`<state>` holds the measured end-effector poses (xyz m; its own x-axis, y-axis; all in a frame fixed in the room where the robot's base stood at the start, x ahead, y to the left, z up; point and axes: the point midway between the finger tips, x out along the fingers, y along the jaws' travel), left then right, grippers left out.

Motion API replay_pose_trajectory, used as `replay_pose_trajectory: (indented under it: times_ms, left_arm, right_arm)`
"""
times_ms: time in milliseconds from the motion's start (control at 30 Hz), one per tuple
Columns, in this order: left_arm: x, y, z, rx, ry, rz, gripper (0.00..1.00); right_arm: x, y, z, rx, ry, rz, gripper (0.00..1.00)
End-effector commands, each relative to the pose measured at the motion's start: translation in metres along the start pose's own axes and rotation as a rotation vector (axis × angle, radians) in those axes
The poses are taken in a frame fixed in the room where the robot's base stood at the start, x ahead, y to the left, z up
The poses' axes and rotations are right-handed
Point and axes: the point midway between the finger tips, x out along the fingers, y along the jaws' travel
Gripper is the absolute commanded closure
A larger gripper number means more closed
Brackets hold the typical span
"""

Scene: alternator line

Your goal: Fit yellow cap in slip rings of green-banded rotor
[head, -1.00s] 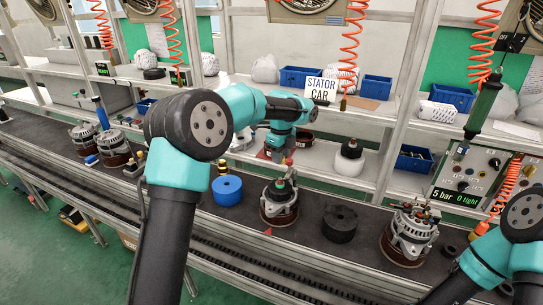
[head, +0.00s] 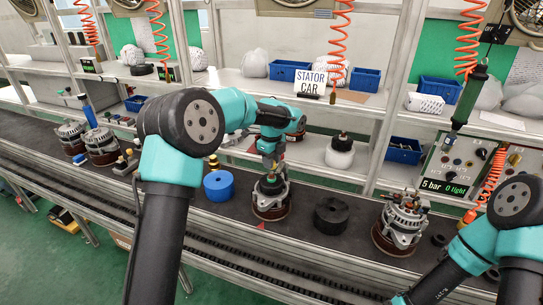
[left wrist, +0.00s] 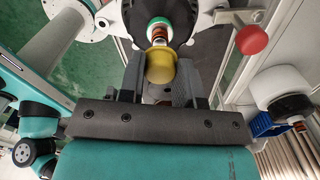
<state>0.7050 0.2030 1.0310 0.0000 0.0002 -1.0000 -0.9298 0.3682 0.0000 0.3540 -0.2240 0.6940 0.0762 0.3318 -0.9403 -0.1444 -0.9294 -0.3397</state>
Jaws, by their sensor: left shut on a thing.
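My left gripper (head: 268,165) points down just over an alternator unit (head: 270,203) on the dark conveyor. In the left wrist view the gripper (left wrist: 160,88) is shut on the yellow cap (left wrist: 160,70), which sits between its fingers. Beyond the cap, the rotor's shaft end with copper-coloured slip rings (left wrist: 158,37) and a green band (left wrist: 158,21) shows. The cap lines up with the slip rings and overlaps their near end; I cannot tell whether it is seated. In the head view the gripper hides the cap. My right arm shows at lower right, its gripper out of frame.
A blue round block (head: 219,186) stands left of the unit and a black round block (head: 332,216) right of it. Another alternator (head: 400,222) stands further right. A red ball knob (left wrist: 254,40) is close to the gripper in the wrist view. Shelves with blue bins (head: 403,150) stand behind.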

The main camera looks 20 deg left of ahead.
Motion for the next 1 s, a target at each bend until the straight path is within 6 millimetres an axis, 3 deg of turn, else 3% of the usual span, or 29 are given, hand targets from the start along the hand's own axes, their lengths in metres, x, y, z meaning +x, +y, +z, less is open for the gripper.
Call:
replay_pose_trajectory:
  times_ms: [267,1000]
  left_arm:
    - [0.0121,0.0002,-0.0003,0.001,0.000,0.001,0.90]
    - [0.0122,0.0001,0.0000,0.000,0.000,0.000,0.90]
  right_arm:
    - [0.0000,0.0000,0.0000,0.000,0.000,0.000,0.57]
    - [0.0000,0.0000,0.0000,0.000,0.000,0.000,0.57]
